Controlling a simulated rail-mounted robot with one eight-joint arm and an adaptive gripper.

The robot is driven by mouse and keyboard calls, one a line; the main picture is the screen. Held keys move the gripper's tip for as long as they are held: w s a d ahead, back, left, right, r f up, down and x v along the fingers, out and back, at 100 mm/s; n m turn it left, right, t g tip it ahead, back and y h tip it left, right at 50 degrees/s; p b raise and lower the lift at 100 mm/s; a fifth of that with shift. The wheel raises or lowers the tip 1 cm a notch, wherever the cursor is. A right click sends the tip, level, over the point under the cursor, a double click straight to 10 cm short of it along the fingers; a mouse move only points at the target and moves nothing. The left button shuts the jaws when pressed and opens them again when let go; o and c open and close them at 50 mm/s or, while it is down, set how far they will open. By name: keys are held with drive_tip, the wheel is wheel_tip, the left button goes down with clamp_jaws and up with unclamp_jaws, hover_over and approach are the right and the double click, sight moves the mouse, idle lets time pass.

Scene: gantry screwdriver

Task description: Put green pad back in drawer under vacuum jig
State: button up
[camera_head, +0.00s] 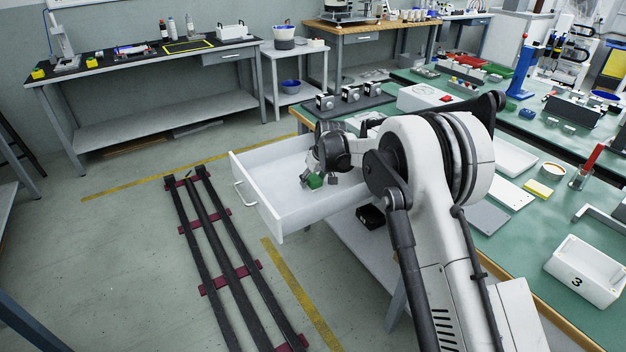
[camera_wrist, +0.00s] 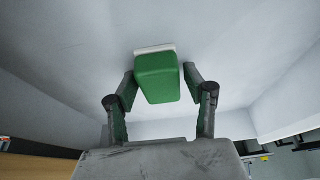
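The green pad (camera_head: 315,182) is inside the pulled-out white drawer (camera_head: 285,209), near its right part. In the wrist view the pad (camera_wrist: 156,78) has a thin white strip along its far edge and lies between the two fingers. My gripper (camera_head: 320,179) reaches down into the drawer, with its fingers on either side of the pad. In the wrist view my gripper (camera_wrist: 158,77) seems slightly open, with small gaps beside the pad. Whether the pad's underside rests on the drawer floor is hidden. I cannot make out the vacuum jig for certain.
The drawer sticks out from a green-topped bench (camera_head: 480,235) holding a white bin marked 3 (camera_head: 590,272), a yellow block (camera_head: 538,189) and other parts. Dark rails (camera_head: 222,250) lie on the floor to the left. The drawer's left part is empty.

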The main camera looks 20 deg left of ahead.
drive_tip(key=shift+o, duration=0.5)
drive_tip(key=shift+r, duration=0.15)
drive_tip(key=shift+r, duration=0.25)
drive_tip(key=p+v, duration=0.3)
drive_tip(key=v, duration=0.8)
drive_tip(key=shift+r, duration=0.3)
drive_tip(key=shift+d, duration=0.1)
